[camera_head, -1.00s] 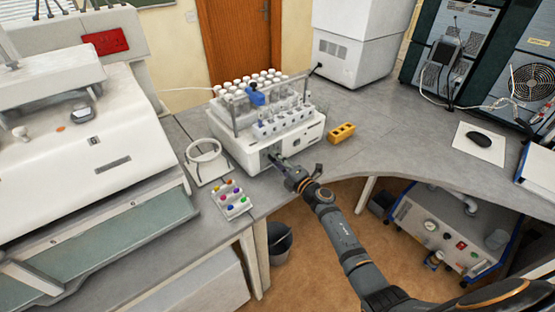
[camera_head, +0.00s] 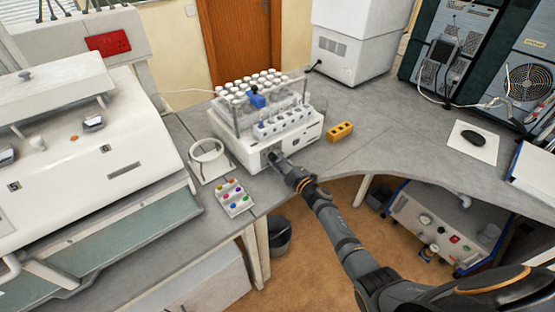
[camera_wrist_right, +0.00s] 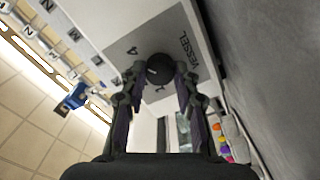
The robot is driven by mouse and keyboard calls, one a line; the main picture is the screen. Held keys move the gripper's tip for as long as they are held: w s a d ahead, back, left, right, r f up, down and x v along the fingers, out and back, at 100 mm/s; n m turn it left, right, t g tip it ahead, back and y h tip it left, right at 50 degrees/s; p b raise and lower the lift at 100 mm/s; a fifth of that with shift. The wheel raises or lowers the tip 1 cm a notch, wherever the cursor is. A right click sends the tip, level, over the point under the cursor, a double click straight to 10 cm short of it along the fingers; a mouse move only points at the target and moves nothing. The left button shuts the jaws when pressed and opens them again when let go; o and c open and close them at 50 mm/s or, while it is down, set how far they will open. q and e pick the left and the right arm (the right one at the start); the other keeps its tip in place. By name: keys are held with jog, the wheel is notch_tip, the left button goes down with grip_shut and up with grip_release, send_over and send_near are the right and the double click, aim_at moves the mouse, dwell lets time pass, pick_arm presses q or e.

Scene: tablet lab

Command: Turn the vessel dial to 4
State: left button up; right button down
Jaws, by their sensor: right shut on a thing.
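The round black vessel dial (camera_wrist_right: 158,66) sits on a grey panel (camera_wrist_right: 170,33) of the white tablet-testing machine (camera_head: 233,150). In the right wrist view, "VESSEL" is printed to its right, a "4" to its upper left and a "1" below it. A small light mark on the dial faces left, between the two numbers; its exact aim is hard to tell. My right gripper (camera_wrist_right: 160,76) is shut on the dial, one finger on each side. In the head view my right gripper (camera_head: 273,157) reaches the machine's front and hides the dial. My left gripper is not in view.
A tray of coloured pieces (camera_head: 233,198) and a white ring stand (camera_head: 208,160) lie left of my right gripper. A yellow block (camera_head: 340,132) is to the right. Vessels and white-capped bottles (camera_head: 240,86) top the machine.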

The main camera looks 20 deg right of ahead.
dwell(0.4)
jog(key=c, duration=1)
grip_release()
jog(key=v, duration=1.2)
